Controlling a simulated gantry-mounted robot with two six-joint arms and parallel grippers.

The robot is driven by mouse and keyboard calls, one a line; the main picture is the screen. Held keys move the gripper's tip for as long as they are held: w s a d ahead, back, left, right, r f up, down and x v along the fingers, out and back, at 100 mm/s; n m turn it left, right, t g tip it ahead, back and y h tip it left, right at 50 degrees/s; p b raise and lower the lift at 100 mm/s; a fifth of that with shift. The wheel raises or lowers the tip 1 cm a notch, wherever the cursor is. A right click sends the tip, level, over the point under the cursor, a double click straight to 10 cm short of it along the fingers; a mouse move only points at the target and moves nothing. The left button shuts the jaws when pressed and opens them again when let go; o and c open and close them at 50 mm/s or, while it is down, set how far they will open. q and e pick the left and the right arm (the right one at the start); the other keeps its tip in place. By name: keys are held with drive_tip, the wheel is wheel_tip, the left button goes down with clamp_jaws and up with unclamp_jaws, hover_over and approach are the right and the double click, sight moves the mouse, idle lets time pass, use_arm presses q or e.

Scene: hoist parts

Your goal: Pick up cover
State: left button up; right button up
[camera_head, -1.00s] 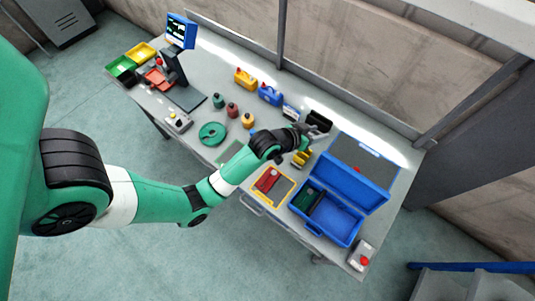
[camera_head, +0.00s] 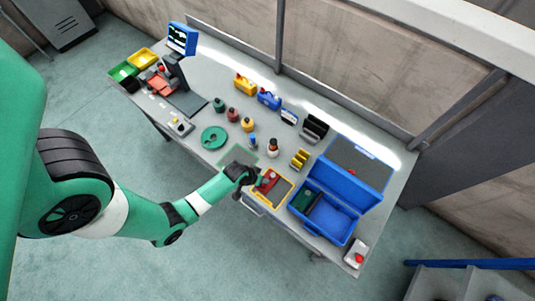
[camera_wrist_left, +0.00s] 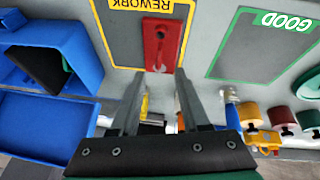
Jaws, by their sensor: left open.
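A flat red part (camera_head: 268,182), which may be the cover, lies on the yellow-edged REWORK mat (camera_head: 279,197). In the left wrist view the red part (camera_wrist_left: 162,43) shows a dark hole near one end. My left gripper (camera_head: 259,179) is above the mat's left side and partly hides it. In the left wrist view its two fingers (camera_wrist_left: 158,76) are apart and empty, with the red part just beyond the tips. I cannot tell the exact gap to it. No right gripper is in view.
An open blue case (camera_head: 325,222) with a dark green piece inside stands to the right. The green-edged GOOD mat (camera_wrist_left: 248,62) is bare. Bottles, a green disc (camera_head: 213,138) and yellow blocks (camera_head: 299,159) stand behind. A red button box (camera_head: 356,256) sits at the right corner.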

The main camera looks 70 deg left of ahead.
use_arm(q)
drive_tip(key=b+x, duration=0.1)
drive_tip(key=x, duration=0.1)
drive_tip(key=b+x, duration=0.1)
drive_tip(key=x, duration=0.1)
drive_tip(key=shift+w, duration=0.3)
drive_tip(key=shift+w+a+f, duration=0.15)
drive_tip(key=shift+w+f, duration=0.05)
drive_tip(key=shift+f, duration=0.15)
drive_tip(key=shift+c, duration=0.2)
clamp_jaws()
idle(0.7)
